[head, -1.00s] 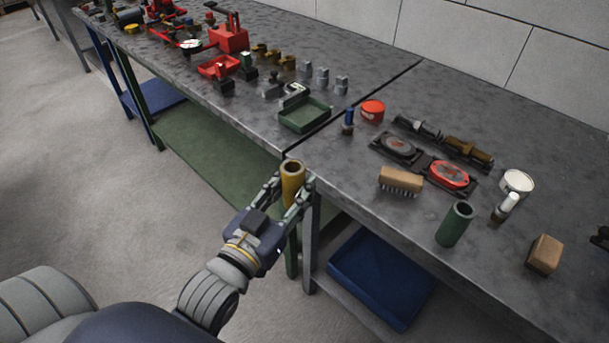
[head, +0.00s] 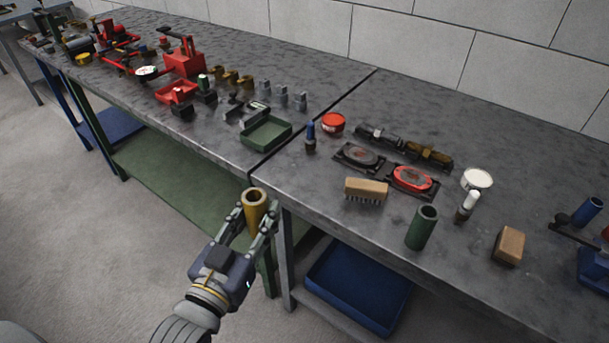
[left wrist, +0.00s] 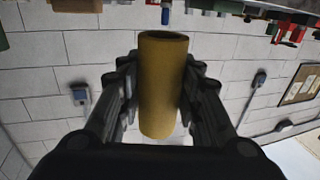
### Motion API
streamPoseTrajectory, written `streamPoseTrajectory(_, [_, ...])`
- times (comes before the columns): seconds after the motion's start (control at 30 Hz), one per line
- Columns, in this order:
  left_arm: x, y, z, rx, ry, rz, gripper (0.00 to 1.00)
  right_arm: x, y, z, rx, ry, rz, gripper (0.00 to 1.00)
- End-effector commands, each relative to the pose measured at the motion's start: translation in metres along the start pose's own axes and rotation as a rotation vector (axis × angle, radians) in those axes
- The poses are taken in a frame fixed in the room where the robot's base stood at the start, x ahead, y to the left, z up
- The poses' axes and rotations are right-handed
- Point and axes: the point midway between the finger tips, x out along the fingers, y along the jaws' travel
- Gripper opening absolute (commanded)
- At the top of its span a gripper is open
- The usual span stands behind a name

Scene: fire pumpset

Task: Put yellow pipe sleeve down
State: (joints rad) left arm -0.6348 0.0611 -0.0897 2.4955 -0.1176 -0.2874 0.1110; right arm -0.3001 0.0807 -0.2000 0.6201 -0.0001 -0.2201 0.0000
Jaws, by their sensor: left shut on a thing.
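The yellow pipe sleeve (head: 255,208) is a short hollow tube, held upright with its open end up. My left gripper (head: 256,222) is shut on it, one finger on each side, just off the front edge of the grey workbench (head: 310,210). In the left wrist view the sleeve (left wrist: 162,85) stands between the dark fingers (left wrist: 160,100). My right gripper does not show.
A green tube (head: 422,228), a wooden brush (head: 366,189), a wooden block (head: 508,245) and a red tin (head: 333,123) stand on the right bench part. A green tray (head: 265,133) lies left of the seam. Bare bench top shows near the front edge.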

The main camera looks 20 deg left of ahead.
Motion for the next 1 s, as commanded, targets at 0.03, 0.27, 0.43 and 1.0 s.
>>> streamPoseTrajectory(0.03, [0.004, -0.001, -0.004, 0.004, 0.009, 0.006, 0.00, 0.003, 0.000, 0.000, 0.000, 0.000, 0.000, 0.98])
streamPoseTrajectory(0.27, [0.007, -0.002, -0.007, 0.002, 0.003, 0.009, 0.00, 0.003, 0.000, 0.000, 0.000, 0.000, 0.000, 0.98])
streamPoseTrajectory(0.43, [0.007, -0.002, -0.007, 0.002, 0.003, 0.009, 0.00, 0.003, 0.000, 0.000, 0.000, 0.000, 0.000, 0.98])
streamPoseTrajectory(1.0, [0.103, 0.005, 0.000, 0.002, 0.006, 0.008, 0.00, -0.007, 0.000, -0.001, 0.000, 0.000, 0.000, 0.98])
